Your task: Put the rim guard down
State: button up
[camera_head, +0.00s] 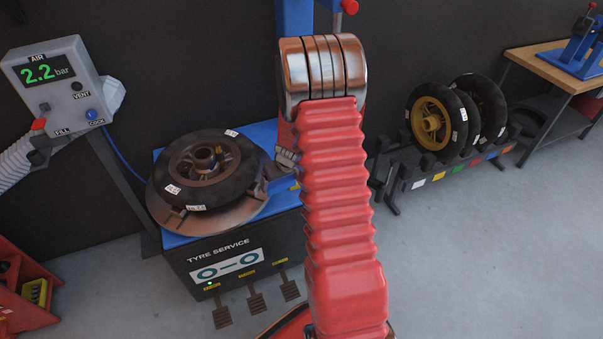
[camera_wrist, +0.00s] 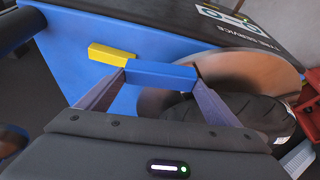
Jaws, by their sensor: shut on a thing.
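My gripper (camera_wrist: 160,78) shows in the wrist view with its two grey fingers on either end of a blue block, which I take to be the rim guard (camera_wrist: 158,72). The block is held crosswise, over or close to the blue top of the tyre machine (camera_wrist: 70,42); I cannot tell whether it touches. A yellow block (camera_wrist: 110,54) lies on that blue top, just left of the held block in the wrist view. In the head view my red arm hides most of my gripper.
A wheel with a black tyre (camera_head: 235,180) lies flat on the tyre machine's round turntable (camera_head: 168,217). A grey air gauge box (camera_head: 62,85) stands left of it. A rack (camera_head: 415,172) with several upright wheels stands at the right. The grey floor at the right is clear.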

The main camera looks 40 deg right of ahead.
jog(key=s+a+r+n, duration=0.1)
jog(key=a, duration=1.2)
jog(key=s+a+r+n, duration=0.1)
jog(key=s+a, duration=0.1)
jog(key=a, duration=1.1)
jog(key=shift+a+y, duration=0.15)
jog(key=shift+y, duration=0.25)
